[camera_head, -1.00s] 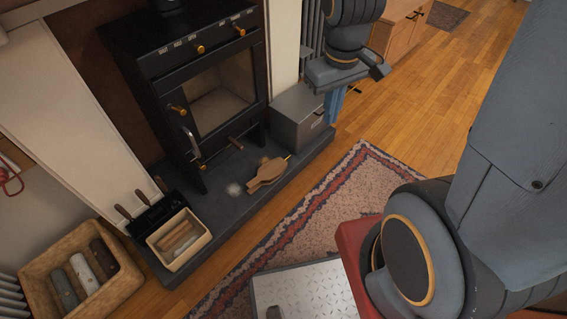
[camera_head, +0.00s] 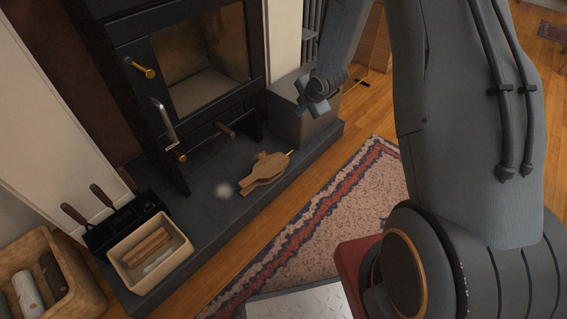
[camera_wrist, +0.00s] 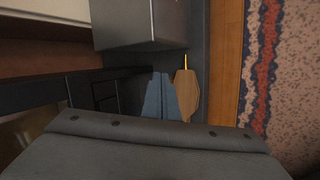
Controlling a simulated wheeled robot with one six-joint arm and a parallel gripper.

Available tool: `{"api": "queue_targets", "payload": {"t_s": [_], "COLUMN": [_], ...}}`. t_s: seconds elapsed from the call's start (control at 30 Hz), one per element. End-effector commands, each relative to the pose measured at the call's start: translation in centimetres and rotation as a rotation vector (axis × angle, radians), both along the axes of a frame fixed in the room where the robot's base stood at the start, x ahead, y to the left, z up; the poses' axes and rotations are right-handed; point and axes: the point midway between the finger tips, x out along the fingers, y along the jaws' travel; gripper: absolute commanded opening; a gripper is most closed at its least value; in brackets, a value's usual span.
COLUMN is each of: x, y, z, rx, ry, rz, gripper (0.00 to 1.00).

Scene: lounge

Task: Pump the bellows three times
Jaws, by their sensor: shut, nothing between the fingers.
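The wooden bellows (camera_head: 264,172) lie on the dark hearth slab in front of the stove. Their brass nozzle points to the upper right and their handles to the lower left. My gripper (camera_head: 301,110) is above and behind the bellows, in front of the grey metal box, and holds nothing. In the wrist view its blue fingers (camera_wrist: 160,96) are together, and the bellows (camera_wrist: 187,98) show just right of them, partly hidden at the bottom by my wrist. The fingers look apart from the bellows.
The black stove (camera_head: 195,75) with brass-tipped handles stands behind the hearth (camera_head: 215,215). A grey box (camera_head: 290,120) is right of it. A kindling box (camera_head: 125,262), a tool rack (camera_head: 115,225) and a log basket (camera_head: 75,290) stand left. A patterned rug (camera_head: 345,205) lies in front.

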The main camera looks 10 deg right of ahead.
Motion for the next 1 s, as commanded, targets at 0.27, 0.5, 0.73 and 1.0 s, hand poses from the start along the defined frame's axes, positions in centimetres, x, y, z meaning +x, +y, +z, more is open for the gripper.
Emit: {"api": "queue_targets", "payload": {"t_s": [0.27,0.5,0.73,1.0], "x": [4.9,6.1,6.1,6.1], "y": [1.4,2.1,2.1,2.2], "z": [-12.0,-15.2,-15.2,-15.9], "rx": [-0.112,-0.154,-0.157,-0.157], "ry": [-0.136,-0.195,-0.199,-0.198], "rz": [0.351,0.479,0.488,0.486], "gripper": [0.00,0.00,0.00,0.00]}}
